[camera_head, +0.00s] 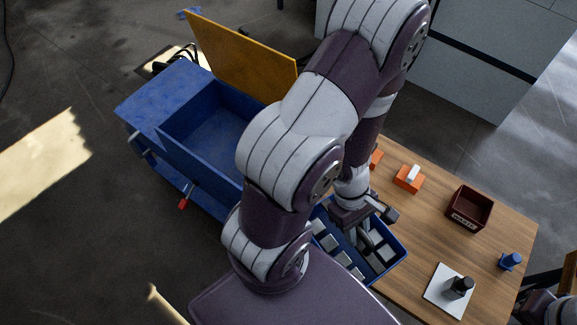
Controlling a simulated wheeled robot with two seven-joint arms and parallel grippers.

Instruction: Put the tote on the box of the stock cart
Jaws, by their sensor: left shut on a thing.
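The tote (394,262) is a blue open tray with several grey blocks in it, on the wooden table and partly behind my arm. My left gripper (366,228) reaches down over the tote and is shut on it; the exact grip spot is hard to see. The stock cart (160,95) is blue and stands on the floor to the left of the table. Its box (216,125) is open and looks empty, with a yellow lid (240,55) raised at the back. My left arm hides the box's right part. Only a dark part of my right arm shows at the lower right corner.
The table (420,225) also holds an orange block with a white top (408,178), a dark red bin (469,208), a blue piece (510,262) and a white plate (440,299) with a black knob. A red-tipped lever (184,203) sticks out from the cart's side.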

